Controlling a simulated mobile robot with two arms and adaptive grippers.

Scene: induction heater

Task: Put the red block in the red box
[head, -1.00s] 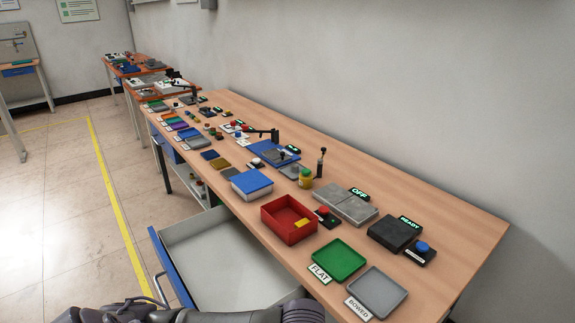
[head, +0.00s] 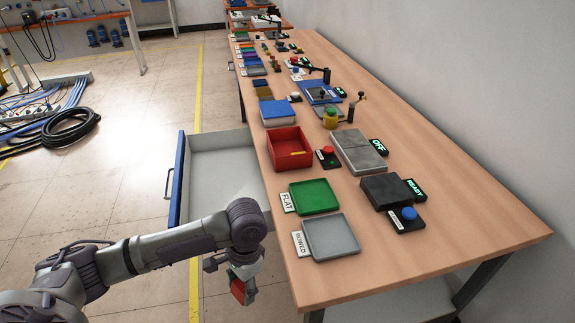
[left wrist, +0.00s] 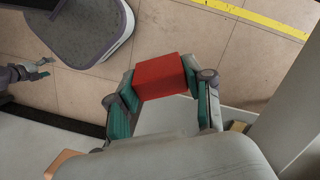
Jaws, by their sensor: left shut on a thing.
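The red block (head: 238,289) is held by my left gripper (head: 243,284), low in front of the table's near left edge. In the left wrist view the block (left wrist: 160,76) sits between the two fingers of the left gripper (left wrist: 162,86).
A green FLAT tray (head: 314,196) and a grey BOWED tray (head: 331,238) lie between the red box and the table's near end. An open drawer (head: 222,163) juts out left of the table. A blue-lidded box (head: 278,113) stands behind the red box.

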